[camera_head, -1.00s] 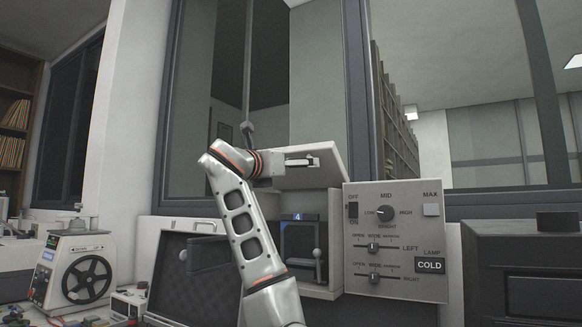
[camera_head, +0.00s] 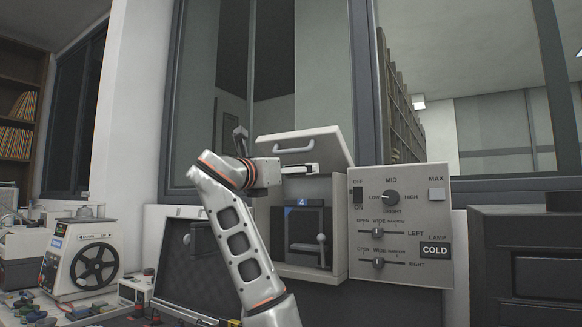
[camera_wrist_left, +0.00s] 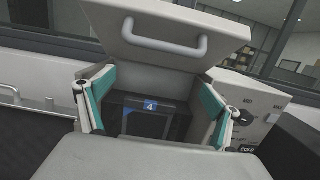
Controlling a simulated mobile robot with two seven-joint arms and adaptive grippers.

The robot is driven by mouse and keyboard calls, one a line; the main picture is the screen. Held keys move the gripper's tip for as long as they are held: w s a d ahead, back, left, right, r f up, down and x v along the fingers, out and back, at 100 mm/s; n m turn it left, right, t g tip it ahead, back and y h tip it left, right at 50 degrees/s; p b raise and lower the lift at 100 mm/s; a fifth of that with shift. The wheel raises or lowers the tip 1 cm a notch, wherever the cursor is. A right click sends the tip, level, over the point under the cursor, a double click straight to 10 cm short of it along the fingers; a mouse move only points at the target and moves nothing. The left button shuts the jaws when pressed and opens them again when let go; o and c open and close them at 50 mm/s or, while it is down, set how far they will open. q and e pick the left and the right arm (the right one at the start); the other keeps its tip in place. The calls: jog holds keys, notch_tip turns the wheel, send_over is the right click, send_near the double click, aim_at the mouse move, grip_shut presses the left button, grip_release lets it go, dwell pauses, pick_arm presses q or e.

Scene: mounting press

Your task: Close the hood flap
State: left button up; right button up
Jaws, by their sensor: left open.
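The hood flap (camera_head: 325,140) is a pale panel raised and tilted above the open front of the grey housing (camera_head: 340,235). Its bar handle (camera_head: 295,149) faces me; in the left wrist view the flap (camera_wrist_left: 150,22) and handle (camera_wrist_left: 160,47) fill the top. My left gripper (camera_head: 300,169) is just below the handle, in front of the opening. In the left wrist view the gripper (camera_wrist_left: 157,85) is open and empty, its teal-padded fingers apart on either side of the opening. The handle is beyond and above the fingers, not between them. My right gripper is not in view.
A control panel (camera_head: 430,205) with a knob, sliders and switches stands right of the opening. Inside is a dark unit marked 4 (camera_head: 305,220) with a small lever. An open dark foam-lined case (camera_head: 185,270) lies at the left, beside a machine with a black wheel (camera_head: 93,265).

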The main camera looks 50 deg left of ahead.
pick_arm(q)
jog(key=shift+s+d+f, duration=0.1)
jog(key=shift+s+f, duration=0.1)
jog(key=shift+f, duration=0.4)
jog(key=shift+s+d+f, duration=0.1)
jog(key=shift+s+f, duration=0.1)
jog(key=shift+f, duration=0.4)
